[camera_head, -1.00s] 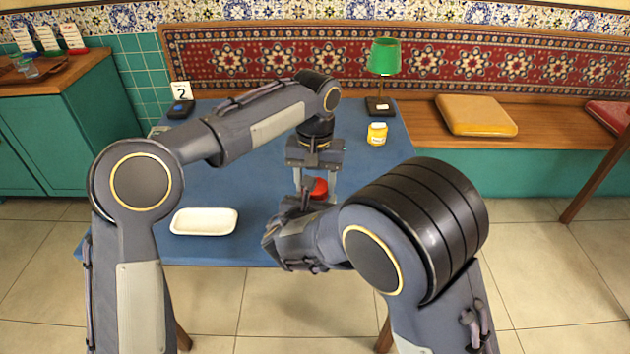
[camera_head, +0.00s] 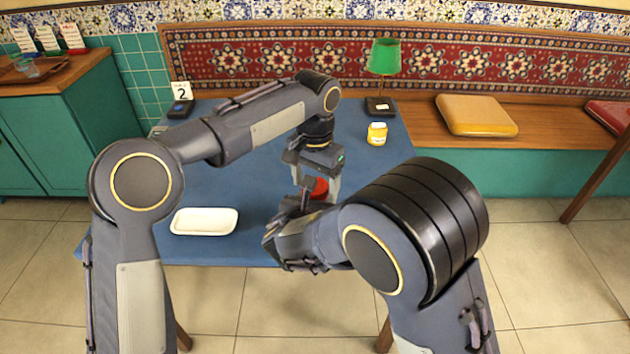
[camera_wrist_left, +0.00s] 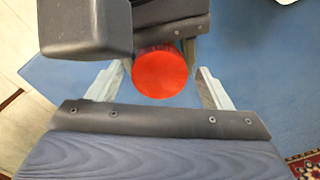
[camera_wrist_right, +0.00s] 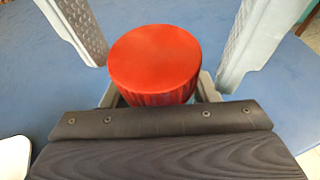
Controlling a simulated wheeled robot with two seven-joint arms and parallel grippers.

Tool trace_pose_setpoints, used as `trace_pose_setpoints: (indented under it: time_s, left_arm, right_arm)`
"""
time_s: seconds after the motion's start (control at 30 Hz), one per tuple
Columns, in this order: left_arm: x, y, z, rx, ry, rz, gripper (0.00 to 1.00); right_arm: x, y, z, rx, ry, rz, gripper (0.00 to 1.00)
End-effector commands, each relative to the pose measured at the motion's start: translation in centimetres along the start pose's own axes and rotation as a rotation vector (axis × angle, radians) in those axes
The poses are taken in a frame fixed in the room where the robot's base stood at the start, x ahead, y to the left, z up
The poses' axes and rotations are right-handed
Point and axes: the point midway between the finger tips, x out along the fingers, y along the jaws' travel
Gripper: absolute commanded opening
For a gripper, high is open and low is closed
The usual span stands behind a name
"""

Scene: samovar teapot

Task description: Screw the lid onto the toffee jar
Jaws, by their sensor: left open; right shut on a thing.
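The red lid (camera_head: 319,187) shows between my grippers over the table. From above it is a round red disc in the left wrist view (camera_wrist_left: 160,72), and its ribbed side shows in the right wrist view (camera_wrist_right: 155,62). My left gripper (camera_head: 318,191) points down over the lid, open, with a finger on either side and apart from it. My right gripper (camera_wrist_right: 158,93) comes in from the side, low under the lid, shut on what I take to be the toffee jar. The jar's body is hidden by the lid and gripper, so I cannot tell how the lid sits.
A white tray (camera_head: 204,232) lies on the blue table (camera_head: 255,225) at the left. A small yellow jar (camera_head: 377,134) and a green lamp (camera_head: 385,58) stand at the back right. A number 2 card stand (camera_head: 181,100) is at the back left. My two arms are close together.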

Motion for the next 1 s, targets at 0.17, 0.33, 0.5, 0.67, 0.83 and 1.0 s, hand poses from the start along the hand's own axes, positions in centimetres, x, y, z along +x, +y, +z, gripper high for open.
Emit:
trace_pose_setpoints:
  time_s: [0.17,0.33,0.5,0.67,0.83,1.0]
  left_arm:
    - [-1.4,0.0,-0.1,-0.001,0.003,-0.001,0.73]
    - [-3.6,0.0,-0.1,-0.001,0.002,0.0,0.73]
    - [-4.5,0.0,0.0,0.0,0.0,0.0,0.73]
    - [-4.5,0.0,0.0,0.0,0.0,0.0,0.73]
    - [-4.7,0.1,0.0,-0.034,0.001,0.001,0.69]
    - [-6.1,0.1,-0.1,-0.253,0.002,0.001,0.69]
  right_arm:
    - [0.0,0.0,0.1,0.0,-0.001,0.0,0.0]
    - [0.0,0.0,0.0,0.0,-0.001,0.0,0.0]
    - [0.0,0.0,0.1,0.0,-0.001,0.0,0.0]
    - [0.0,0.0,0.1,0.0,-0.001,0.0,0.0]
    - [0.0,0.0,0.1,0.0,-0.001,0.0,0.0]
    - [0.0,0.0,0.1,0.0,-0.001,0.0,0.0]
